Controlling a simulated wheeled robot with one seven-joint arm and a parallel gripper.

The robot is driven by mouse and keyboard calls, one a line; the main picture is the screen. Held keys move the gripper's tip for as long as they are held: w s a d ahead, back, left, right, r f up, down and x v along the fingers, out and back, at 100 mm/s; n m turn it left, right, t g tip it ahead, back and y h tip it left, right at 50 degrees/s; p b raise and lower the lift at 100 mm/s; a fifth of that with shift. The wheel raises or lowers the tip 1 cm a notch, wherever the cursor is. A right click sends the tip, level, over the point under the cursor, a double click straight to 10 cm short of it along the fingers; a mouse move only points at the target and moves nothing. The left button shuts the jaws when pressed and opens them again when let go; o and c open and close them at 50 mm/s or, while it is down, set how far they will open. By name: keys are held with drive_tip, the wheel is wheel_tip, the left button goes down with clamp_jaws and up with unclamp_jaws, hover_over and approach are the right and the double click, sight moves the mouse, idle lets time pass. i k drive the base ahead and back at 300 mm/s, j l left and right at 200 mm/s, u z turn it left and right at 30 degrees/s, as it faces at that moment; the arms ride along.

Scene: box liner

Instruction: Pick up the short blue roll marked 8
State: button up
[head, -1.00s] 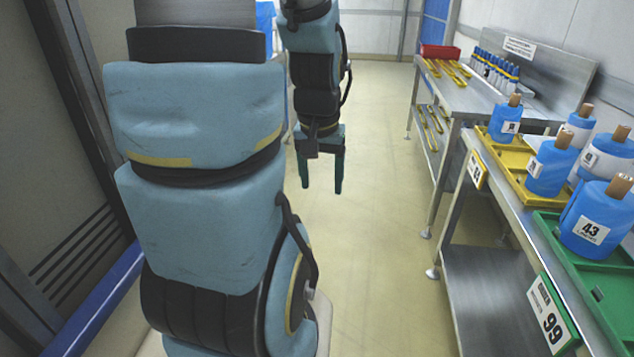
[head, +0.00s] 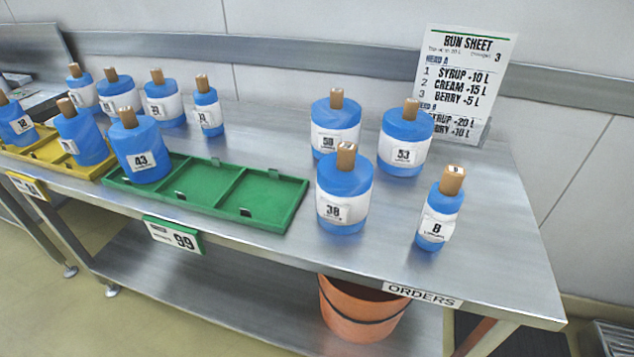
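The short blue roll marked 8 (head: 437,217) stands upright near the right end of the steel table (head: 495,265). It is slim, with a white label reading 8 and a brown core sticking out of its top. It stands apart from the rolls around it. The roll marked 38 (head: 343,197) is to its left, and the roll marked 53 (head: 404,143) is behind it, both wider. My gripper is not in the head view now.
A green tray (head: 282,207) with empty compartments holds the roll marked 43 (head: 140,150) at its left end. A yellow tray (head: 45,148) lies farther left. A run sheet (head: 465,75) stands behind. The table front right of the roll is clear. An orange bucket (head: 358,312) sits below.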

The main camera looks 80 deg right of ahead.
sight(437, 224)
drive_tip(key=k+l, duration=0.15)
drive_tip(key=k, duration=0.85)
drive_tip(key=k+l, duration=0.15)
drive_tip(key=k, duration=0.85)
